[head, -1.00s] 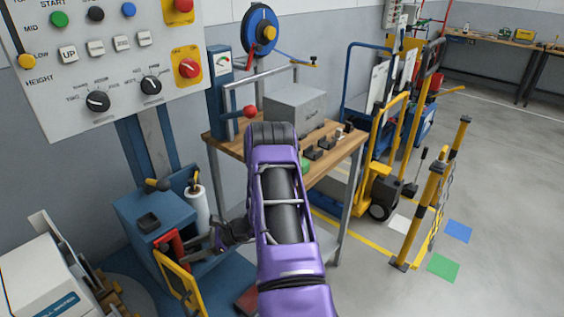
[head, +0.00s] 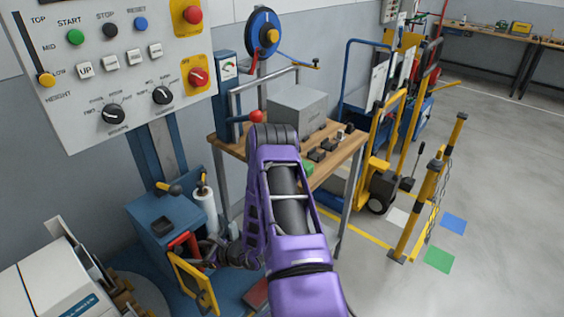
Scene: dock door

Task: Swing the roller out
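A blue cabinet (head: 158,228) stands low at the left with a white upright roll (head: 205,211) at its right side. A yellow flap-like frame (head: 192,284) stands out from the cabinet's front, angled open. A red part (head: 184,243) shows just behind the frame's top edge. I cannot tell which of these parts is the roller. My gripper (head: 209,254), dark and small in the head view, is at the red part and the inner side of the yellow frame. Its fingers blend with the dark parts there, so contact and opening are unclear. My purple arm hides the area to its right.
A control panel (head: 112,75) hangs above the cabinet. A workbench (head: 228,143) with a grey box (head: 297,110) stands behind my arm. A white machine (head: 50,285) is at the lower left. Yellow posts with a chain (head: 428,205) stand at the right, with open floor beyond.

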